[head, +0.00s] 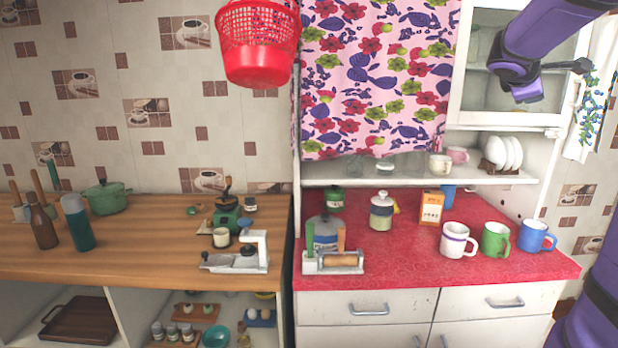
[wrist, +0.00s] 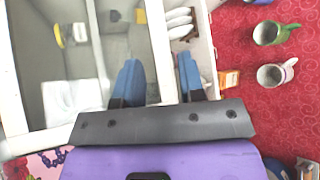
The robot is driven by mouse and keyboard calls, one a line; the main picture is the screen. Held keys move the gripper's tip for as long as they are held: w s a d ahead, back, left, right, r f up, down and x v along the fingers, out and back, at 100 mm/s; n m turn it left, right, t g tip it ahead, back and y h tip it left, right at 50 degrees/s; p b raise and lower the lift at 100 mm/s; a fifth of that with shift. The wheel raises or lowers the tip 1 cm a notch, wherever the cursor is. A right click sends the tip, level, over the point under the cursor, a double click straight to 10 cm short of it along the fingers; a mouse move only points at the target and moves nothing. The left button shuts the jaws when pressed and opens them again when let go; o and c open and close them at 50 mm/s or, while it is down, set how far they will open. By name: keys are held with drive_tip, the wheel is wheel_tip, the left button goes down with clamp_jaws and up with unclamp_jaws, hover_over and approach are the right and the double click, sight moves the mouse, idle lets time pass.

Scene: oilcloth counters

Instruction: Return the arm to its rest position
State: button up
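My purple arm reaches in from the upper right of the head view, in front of the white cabinet (head: 550,118) with glass doors. In the wrist view my gripper (wrist: 158,78) shows its two blue fingers set well apart, with nothing held between them. Behind the fingers the wrist view shows the cabinet's shelves and frame, and part of the red counter (wrist: 270,115) on the right. The fingers are hard to make out in the head view.
On the red counter (head: 390,258) stand a white mug (head: 455,240), a green mug (head: 495,240), a blue mug (head: 535,237), an orange box (head: 431,208) and jars. White plates (head: 508,152) stand on the shelf above. A red basket (head: 257,45) hangs beside a floral curtain (head: 375,80).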

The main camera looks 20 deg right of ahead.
drive_tip(key=s+a+f+m+y, duration=0.2)
drive_tip(key=s+a+f+y, duration=0.2)
drive_tip(key=a, duration=0.9)
drive_tip(key=s+a+f+m+y, duration=0.3)
drive_tip(key=s+a+f, duration=0.3)
drive_tip(key=s+a, duration=0.4)
drive_tip(key=s+a+f+m+t+y, duration=0.1)
drive_tip(key=s+a+f+m+y, duration=0.2)
drive_tip(key=a, duration=1.4)
drive_tip(key=s+f+y, duration=0.2)
drive_tip(key=s+y, duration=0.1)
drive_tip(key=shift+s+a+f, duration=0.25)
drive_tip(key=shift+s+a, duration=0.05)
drive_tip(key=shift+s, duration=0.1)
drive_tip(key=shift+d, duration=0.1)
